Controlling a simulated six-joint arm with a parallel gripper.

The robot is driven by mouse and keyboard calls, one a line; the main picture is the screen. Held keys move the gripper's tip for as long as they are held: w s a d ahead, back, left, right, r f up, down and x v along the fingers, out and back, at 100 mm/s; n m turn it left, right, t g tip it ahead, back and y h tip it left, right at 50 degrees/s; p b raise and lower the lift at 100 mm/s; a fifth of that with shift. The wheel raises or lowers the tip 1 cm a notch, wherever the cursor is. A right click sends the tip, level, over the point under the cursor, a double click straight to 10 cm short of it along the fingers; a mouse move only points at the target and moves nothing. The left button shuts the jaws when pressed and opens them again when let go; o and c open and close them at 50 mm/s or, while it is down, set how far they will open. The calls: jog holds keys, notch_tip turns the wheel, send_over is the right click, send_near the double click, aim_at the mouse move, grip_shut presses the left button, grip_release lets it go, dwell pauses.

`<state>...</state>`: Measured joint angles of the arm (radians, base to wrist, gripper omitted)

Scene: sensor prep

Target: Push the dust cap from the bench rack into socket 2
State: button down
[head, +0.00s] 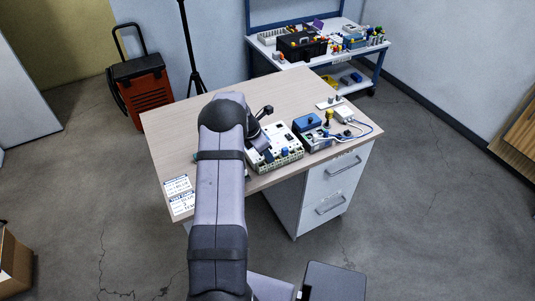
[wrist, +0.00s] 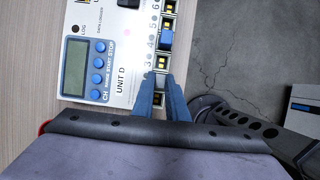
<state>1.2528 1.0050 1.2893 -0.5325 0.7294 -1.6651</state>
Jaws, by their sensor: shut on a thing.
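A white data logger marked UNIT D (wrist: 118,75) lies under my gripper, with a column of numbered sockets along its right edge. It also shows in the head view (head: 268,161). My gripper (wrist: 160,80) has its two blue fingers down at the sockets just below number 3, close together. Socket 2 is largely hidden by the fingers. A blue piece (wrist: 167,39) sits in the socket by number 4.
A blue box (head: 307,121), a yellow-topped piece (head: 328,116) and a white box with cables (head: 343,114) stand right of the logger on the wooden bench (head: 185,125). Labels (head: 178,195) lie at the bench's front left.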

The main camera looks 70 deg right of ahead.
jog(key=shift+f, duration=0.1)
jog(key=c, duration=1.5)
grip_release()
jog(key=shift+r+p, duration=3)
jog(key=shift+r, duration=0.6)
